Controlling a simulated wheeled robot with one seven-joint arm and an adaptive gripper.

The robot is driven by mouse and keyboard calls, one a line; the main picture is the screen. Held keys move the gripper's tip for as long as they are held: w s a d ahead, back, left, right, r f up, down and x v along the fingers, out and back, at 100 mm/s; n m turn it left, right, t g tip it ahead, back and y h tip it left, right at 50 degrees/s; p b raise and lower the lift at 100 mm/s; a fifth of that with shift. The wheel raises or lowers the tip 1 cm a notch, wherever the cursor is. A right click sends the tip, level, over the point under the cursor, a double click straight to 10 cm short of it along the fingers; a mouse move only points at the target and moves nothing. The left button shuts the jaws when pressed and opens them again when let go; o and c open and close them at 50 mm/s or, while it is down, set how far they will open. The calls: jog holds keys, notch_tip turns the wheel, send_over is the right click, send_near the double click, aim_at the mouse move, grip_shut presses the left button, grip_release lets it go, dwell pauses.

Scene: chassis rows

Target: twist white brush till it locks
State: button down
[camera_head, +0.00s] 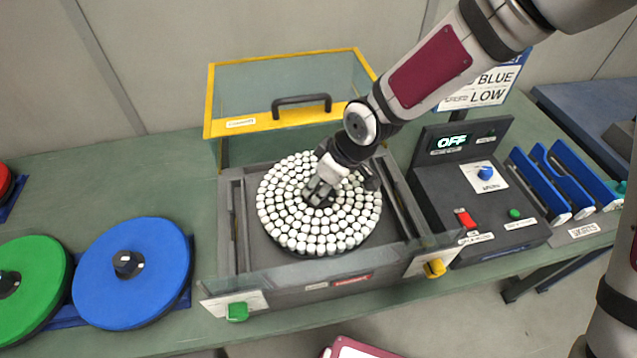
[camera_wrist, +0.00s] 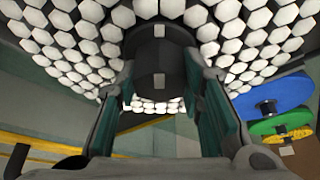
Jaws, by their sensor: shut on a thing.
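The white brush (camera_head: 276,212) is a round disc of many white bristle tufts with a dark hub at its centre. It sits in the grey machine bay in the head view, and its tufts fill the top of the wrist view (camera_wrist: 75,50). My gripper (camera_head: 318,194) reaches down to the middle of the brush and is shut on its dark hub (camera_wrist: 160,65). In the wrist view the green-padded fingers stand on either side of the hub. Whether the brush is locked cannot be seen.
A raised clear cover with a yellow frame (camera_head: 290,124) stands behind the bay. A control panel (camera_head: 480,195) reading OFF is at the right, beside blue skirts (camera_head: 560,180). Blue (camera_head: 130,290) and green (camera_head: 30,285) discs lie at the left. Bay walls surround the brush closely.

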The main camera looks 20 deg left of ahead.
jog(key=m+t+p, duration=0.1)
jog(key=m, duration=0.3)
jog(key=shift+s+h+p, duration=0.2)
jog(key=shift+h+p, duration=0.2)
jog(key=shift+d+f+m+t+h+p, duration=0.1)
jog(key=shift+m+t+h+p, duration=0.2)
jog(key=shift+m+p, duration=0.8)
jog(key=shift+d+m+t+h+p, duration=0.15)
jog(key=shift+m+t+p, duration=0.25)
jog(key=shift+m+p, duration=0.65)
jog(key=c, duration=1)
grip_release()
jog(key=shift+w+a+f, duration=0.1)
jog(key=shift+w, duration=0.1)
jog(key=shift+s+r, duration=0.1)
jog(key=shift+r, duration=0.35)
jog(key=v, duration=1.1)
jog(key=shift+s, duration=0.1)
